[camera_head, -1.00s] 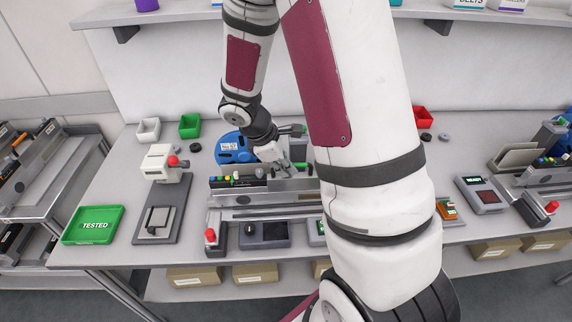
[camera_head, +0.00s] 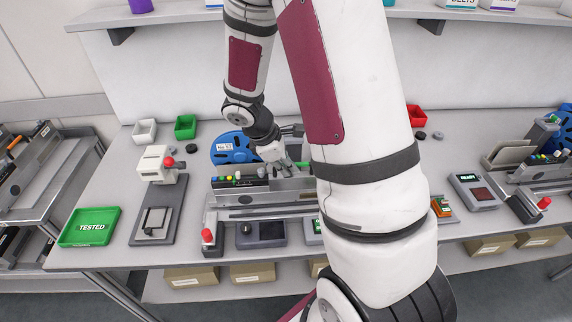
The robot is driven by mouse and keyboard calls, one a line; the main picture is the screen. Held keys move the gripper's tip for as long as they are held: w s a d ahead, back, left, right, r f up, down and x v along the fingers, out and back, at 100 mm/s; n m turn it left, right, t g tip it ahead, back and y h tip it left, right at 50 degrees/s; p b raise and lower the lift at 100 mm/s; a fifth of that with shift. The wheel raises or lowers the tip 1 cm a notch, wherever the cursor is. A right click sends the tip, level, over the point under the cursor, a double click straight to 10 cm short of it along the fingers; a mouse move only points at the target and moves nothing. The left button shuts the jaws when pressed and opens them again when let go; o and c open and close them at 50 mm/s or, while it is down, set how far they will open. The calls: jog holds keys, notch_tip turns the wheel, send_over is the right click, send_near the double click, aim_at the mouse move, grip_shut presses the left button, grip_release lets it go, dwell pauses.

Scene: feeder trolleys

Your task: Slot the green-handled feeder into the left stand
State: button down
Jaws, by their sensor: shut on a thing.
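My gripper (camera_head: 284,164) is shut on the feeder near its handle, at the back of the bench. The feeder (camera_head: 240,183) is a long grey body with a dark end panel carrying coloured buttons. It lies lengthwise above the left stand (camera_head: 232,214), a grey railed fixture with a red knob (camera_head: 207,235) at its front left. A bit of green handle (camera_head: 301,164) shows beside my gripper. My forearm hides the feeder's right end and the stand's right end. I cannot tell whether the feeder touches the stand's rails.
A blue reel (camera_head: 229,147) stands behind the feeder. To the left are a grey press (camera_head: 158,190) and a green "TESTED" tray (camera_head: 89,226). At right, another stand with a red knob (camera_head: 544,203) holds a feeder. A shelf (camera_head: 180,16) runs above.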

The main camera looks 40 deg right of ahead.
jog(key=shift+s+d, duration=0.4)
jog(key=shift+d, duration=0.15)
jog(key=c, duration=1.6)
grip_release()
jog(key=shift+a+r, duration=0.1)
jog(key=v, duration=1.1)
jog(key=shift+a+r, duration=0.2)
jog(key=shift+r, duration=0.2)
jog(key=s+a+r+m+t+y, duration=0.5)
jog(key=s+a+r+m, duration=0.5)
jog(key=s+a+r, duration=0.3)
notch_tip(320, 180, up, 2)
jog(key=shift+s+a+r+m+t, duration=0.2)
jog(key=shift+s+r+m+t, duration=0.1)
jog(key=shift+s+t, duration=0.55)
